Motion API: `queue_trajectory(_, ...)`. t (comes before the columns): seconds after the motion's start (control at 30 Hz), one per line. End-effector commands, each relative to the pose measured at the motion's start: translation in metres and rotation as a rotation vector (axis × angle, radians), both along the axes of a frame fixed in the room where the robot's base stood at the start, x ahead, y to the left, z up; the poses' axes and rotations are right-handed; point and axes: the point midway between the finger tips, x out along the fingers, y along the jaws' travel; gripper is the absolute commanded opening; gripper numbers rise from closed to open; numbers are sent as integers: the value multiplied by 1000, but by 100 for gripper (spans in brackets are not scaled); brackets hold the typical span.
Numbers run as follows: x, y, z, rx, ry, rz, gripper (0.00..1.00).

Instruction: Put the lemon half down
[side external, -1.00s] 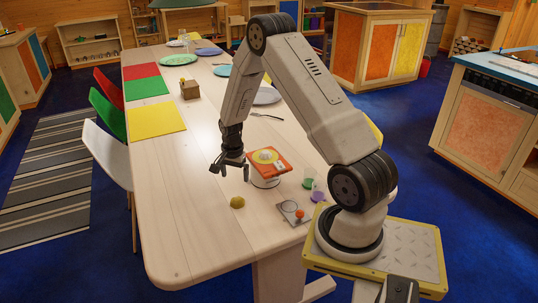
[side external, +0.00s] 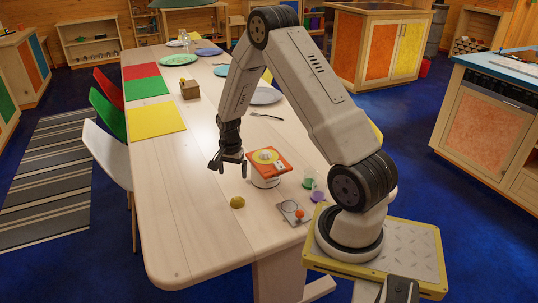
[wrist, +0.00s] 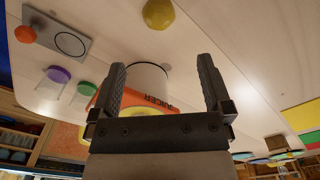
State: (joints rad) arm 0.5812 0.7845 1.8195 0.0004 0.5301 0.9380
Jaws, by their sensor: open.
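The lemon half (side external: 237,202) is a small yellow dome resting on the pale wooden table (side external: 190,215), in front of the juicer. In the wrist view the yellow lemon half (wrist: 158,14) lies at the top edge, beyond my fingertips and apart from them. My gripper (side external: 227,166) is open and empty, above the table and behind the lemon half in the side view. In the wrist view my gripper (wrist: 160,78) has its two fingers wide apart, with the juicer between and beyond them.
An orange and white juicer (side external: 265,181) stands right of my gripper, close to it. A grey plate with an orange knob (side external: 299,216) and small cups with green (side external: 308,183) and purple lids (side external: 318,196) stand farther right. The table's left front is clear.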

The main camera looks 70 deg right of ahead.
Motion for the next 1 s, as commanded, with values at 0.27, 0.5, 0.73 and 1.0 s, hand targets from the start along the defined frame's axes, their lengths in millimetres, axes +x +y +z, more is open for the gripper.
queue_trajectory(0.27, 5, 59, 41, -30, -40, 312, 100)
queue_trajectory(0.5, -10, 132, 82, -71, -86, 714, 100)
queue_trajectory(0.73, -42, 193, 110, -118, -132, 1099, 100)
queue_trajectory(1.0, -81, 237, 125, -166, -170, 1435, 100)
